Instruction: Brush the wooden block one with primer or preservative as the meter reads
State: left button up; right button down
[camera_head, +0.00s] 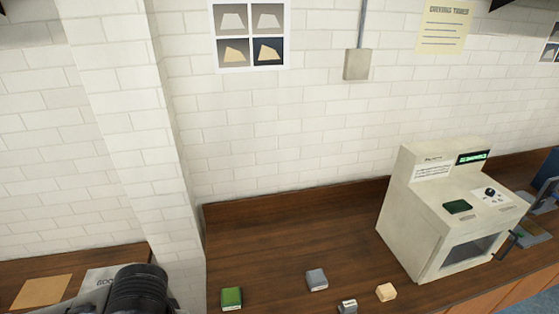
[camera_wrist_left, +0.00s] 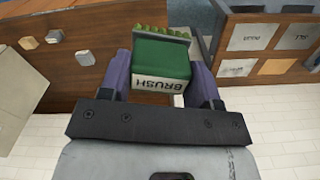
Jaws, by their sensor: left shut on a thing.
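My left gripper (camera_wrist_left: 161,82) is shut on a green brush (camera_wrist_left: 160,57) labelled "BRUSH", with lighter green bristles at its far end, in the left wrist view. In the head view only part of my left arm shows at the bottom left. A pale tan wooden block (camera_head: 386,292) lies on the brown bench at the lower right, apart from the brush. A small grey labelled item (camera_head: 348,306) lies beside it, partly cut off. A cream machine (camera_head: 420,235) has a lit green display (camera_head: 472,157), too small to read. My right gripper is not in view.
A green block (camera_head: 231,298) and a grey block (camera_head: 317,279) lie on the bench (camera_head: 270,235). A dark green pad (camera_head: 457,207) sits on the machine. A tan sheet (camera_head: 42,292) lies at the far left. The bench's back middle is clear.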

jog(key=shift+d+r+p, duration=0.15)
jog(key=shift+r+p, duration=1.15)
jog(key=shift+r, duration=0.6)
